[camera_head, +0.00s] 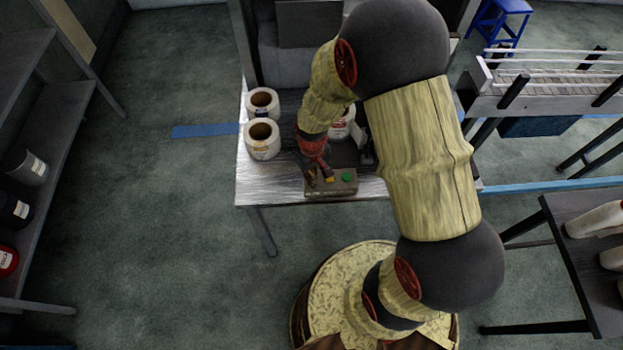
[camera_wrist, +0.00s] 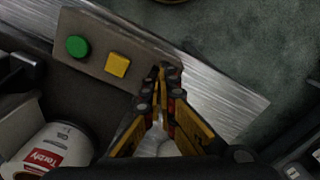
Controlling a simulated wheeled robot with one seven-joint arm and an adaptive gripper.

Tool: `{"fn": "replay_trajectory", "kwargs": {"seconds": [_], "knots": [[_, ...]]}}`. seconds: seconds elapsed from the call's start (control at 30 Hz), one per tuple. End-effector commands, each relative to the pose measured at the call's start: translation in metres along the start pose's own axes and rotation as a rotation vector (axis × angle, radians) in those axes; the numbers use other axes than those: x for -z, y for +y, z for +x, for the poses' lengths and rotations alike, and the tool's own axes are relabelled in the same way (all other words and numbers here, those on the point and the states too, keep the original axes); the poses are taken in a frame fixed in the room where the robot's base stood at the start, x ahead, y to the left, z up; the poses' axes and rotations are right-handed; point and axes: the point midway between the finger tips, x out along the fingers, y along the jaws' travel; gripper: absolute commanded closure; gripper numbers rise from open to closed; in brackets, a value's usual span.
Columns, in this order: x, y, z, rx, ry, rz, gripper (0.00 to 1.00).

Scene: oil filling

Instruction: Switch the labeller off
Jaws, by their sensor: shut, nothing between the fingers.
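The labeller's grey control panel (camera_head: 344,188) sits at the front edge of the metal-topped table. It bears a green button (camera_head: 346,177) and a yellow button (camera_head: 330,179). In the wrist view the panel (camera_wrist: 88,28) shows the green button (camera_wrist: 77,46) at left and the yellow button (camera_wrist: 117,64) beside it. My gripper (camera_wrist: 164,72) is shut and empty, its fingertips over the panel's right end, to the right of the yellow button. In the head view my gripper (camera_head: 321,181) is at the panel's left end. The fingers hide what lies under them; contact cannot be told.
Two white label rolls (camera_head: 262,140) stand on the table's left side (camera_head: 250,186). A roll with a red label (camera_wrist: 50,150) is behind the panel. A shelf with containers (camera_head: 28,166) is at left. A conveyor (camera_head: 550,85) and a dark table (camera_head: 578,258) are at right.

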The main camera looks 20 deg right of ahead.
Motion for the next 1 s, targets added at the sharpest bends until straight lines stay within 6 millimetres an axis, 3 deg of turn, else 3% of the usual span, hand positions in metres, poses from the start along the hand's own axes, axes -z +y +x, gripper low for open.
{"fn": "replay_trajectory", "kwargs": {"seconds": [0.37,1.0], "knots": [[0.0,0.0,-0.001,0.0,0.0,0.0,1.0],[0.0,0.0,-0.048,0.0,0.0,0.0,1.0]]}}
